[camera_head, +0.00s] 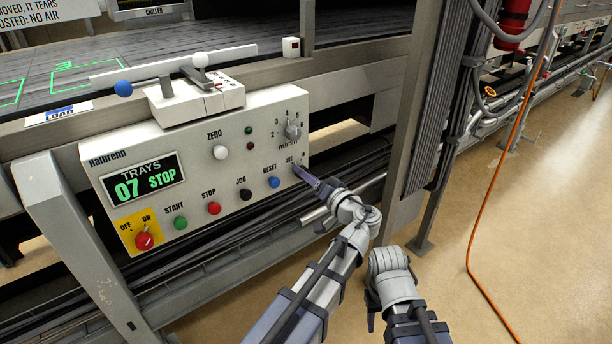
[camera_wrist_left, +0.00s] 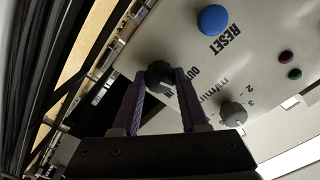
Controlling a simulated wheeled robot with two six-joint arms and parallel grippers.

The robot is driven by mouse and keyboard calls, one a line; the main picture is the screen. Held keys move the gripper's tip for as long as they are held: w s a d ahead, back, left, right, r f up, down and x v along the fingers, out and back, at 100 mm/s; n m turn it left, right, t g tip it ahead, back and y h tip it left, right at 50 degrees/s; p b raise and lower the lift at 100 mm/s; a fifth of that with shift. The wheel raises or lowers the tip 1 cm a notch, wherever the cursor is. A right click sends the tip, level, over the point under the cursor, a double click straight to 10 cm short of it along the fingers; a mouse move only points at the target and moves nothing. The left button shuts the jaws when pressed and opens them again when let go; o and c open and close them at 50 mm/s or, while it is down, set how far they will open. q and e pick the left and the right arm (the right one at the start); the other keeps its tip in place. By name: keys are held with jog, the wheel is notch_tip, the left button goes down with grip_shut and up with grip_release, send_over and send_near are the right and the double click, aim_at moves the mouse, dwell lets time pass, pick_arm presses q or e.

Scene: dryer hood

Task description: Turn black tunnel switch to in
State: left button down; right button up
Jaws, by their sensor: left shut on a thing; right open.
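The black tunnel switch is a small round black knob (camera_wrist_left: 160,76) on the white control panel (camera_head: 240,130), with OUT and IN printed beside it. My left gripper (camera_head: 299,171) is at the panel's lower right and hides most of the knob in the head view. In the left wrist view its two purple fingers (camera_wrist_left: 160,80) stand either side of the knob, shut on it. I cannot make out which label the knob points to. My right gripper (camera_head: 371,320) is low at the front, away from the panel, its fingers mostly hidden; it is open.
The blue RESET button (camera_head: 274,182) is just left of the switch; the grey speed dial (camera_head: 293,130) is above it. Black JOG (camera_head: 246,194), red STOP (camera_head: 214,208) and green START (camera_head: 180,222) buttons run leftward. A metal post (camera_head: 408,130) stands right of the panel.

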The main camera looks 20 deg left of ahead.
pick_arm(q)
jog(key=m, duration=1.2)
jog(key=shift+f, duration=0.1)
dwell(0.4)
jog(key=shift+c, duration=2.2)
grip_release()
jog(key=shift+d, duration=0.1)
pick_arm(e)
jog(key=shift+d, duration=0.1)
